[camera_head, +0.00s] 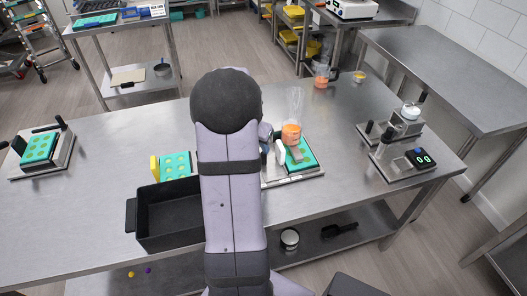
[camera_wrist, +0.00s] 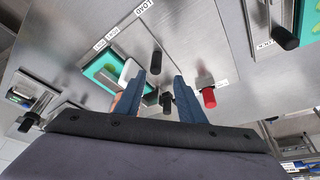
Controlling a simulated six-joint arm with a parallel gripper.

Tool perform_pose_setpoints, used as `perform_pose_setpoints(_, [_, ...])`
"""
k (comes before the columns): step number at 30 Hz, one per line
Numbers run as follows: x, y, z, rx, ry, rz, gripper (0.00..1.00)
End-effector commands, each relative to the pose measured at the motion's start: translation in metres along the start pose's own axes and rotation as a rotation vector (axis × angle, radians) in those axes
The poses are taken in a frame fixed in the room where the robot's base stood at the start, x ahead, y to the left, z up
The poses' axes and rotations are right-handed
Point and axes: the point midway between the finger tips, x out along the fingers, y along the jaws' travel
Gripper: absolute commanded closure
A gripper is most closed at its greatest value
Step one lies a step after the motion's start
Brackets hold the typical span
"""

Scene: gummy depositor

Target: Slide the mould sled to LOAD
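In the wrist view my gripper (camera_wrist: 160,77) is open, its two blue fingers apart. A black knob (camera_wrist: 167,101) shows between the fingers; I cannot tell whether they touch it. A second black knob (camera_wrist: 155,62) stands just beyond the fingertips. A teal mould (camera_wrist: 105,69) with a white upright block (camera_wrist: 129,72) lies left of the fingers. In the head view a teal mould (camera_head: 301,157) sits right of my arm, by the hopper with orange contents (camera_head: 291,133). My arm hides the gripper's fingertips and the sled's middle there.
A red knob (camera_wrist: 209,98) stands right of the fingers. A black bin (camera_head: 167,222) and a teal mould with a yellow end (camera_head: 174,166) are left of my arm. Another mould station (camera_head: 40,150) is far left. A device with a display (camera_head: 421,159) is at right.

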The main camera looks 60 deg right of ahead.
Motion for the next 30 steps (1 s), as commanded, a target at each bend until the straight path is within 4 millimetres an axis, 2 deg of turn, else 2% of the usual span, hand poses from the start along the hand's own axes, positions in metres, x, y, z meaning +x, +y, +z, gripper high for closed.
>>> perform_pose_setpoints(3, [0.000,0.009,-0.001,0.033,-0.007,0.019,0.64])
perform_pose_setpoints(11, [0.008,0.009,0.000,0.033,-0.010,0.021,0.64])
perform_pose_setpoints(24, [0.056,0.009,0.000,0.032,-0.009,0.018,0.64])
perform_pose_setpoints(30, [0.070,0.009,0.001,0.032,-0.009,0.017,0.64])
